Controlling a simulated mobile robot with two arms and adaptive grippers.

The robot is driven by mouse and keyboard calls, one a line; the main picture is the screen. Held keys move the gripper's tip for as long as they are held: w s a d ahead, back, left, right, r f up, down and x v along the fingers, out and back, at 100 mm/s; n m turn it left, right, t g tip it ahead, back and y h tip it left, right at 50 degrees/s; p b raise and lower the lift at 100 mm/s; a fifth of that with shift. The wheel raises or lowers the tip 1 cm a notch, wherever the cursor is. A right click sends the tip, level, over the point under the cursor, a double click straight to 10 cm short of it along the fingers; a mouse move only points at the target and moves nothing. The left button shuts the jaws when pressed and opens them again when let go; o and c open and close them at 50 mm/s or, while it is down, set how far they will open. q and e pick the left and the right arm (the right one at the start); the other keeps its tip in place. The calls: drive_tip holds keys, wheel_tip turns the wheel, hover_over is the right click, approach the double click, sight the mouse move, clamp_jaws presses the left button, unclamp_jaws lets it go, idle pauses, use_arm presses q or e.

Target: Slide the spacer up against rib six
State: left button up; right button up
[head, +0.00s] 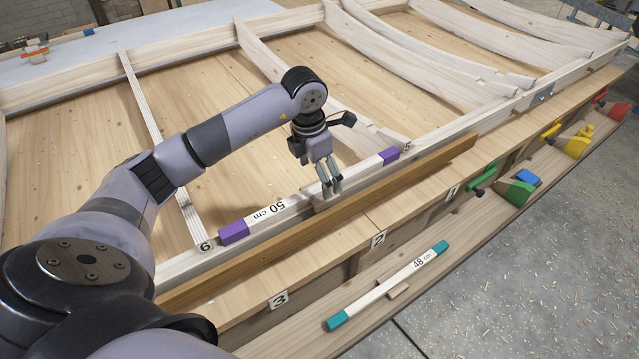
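The spacer (268,214), a pale bar marked 50 cm with purple ends, lies along the front rail between rib six and rib five. Rib six (160,140) is a thin slat that meets the rail at the label 6 (206,246). A narrow gap shows between it and the spacer's left purple end. The right purple end (389,156) is close to the label 5 (407,147). My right gripper is out of view.
Another spacer (388,287), marked 48 cm with teal ends, lies on the lower ledge. Clamps with green (515,191), yellow (576,143) and red (613,110) parts stand along the right of the ledge. A long brown strip (300,240) runs in front of the rail.

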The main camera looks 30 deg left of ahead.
sight(319, 186)
use_arm(q)
drive_tip(key=shift+w+d+f, duration=0.1)
drive_tip(key=shift+w+f, duration=0.05)
drive_tip(key=shift+f, duration=1.05)
drive_tip(key=shift+w+f, duration=0.15)
drive_tip(key=shift+f, duration=1.05)
drive_tip(key=shift+c, duration=0.3)
drive_tip(key=c, duration=1.3)
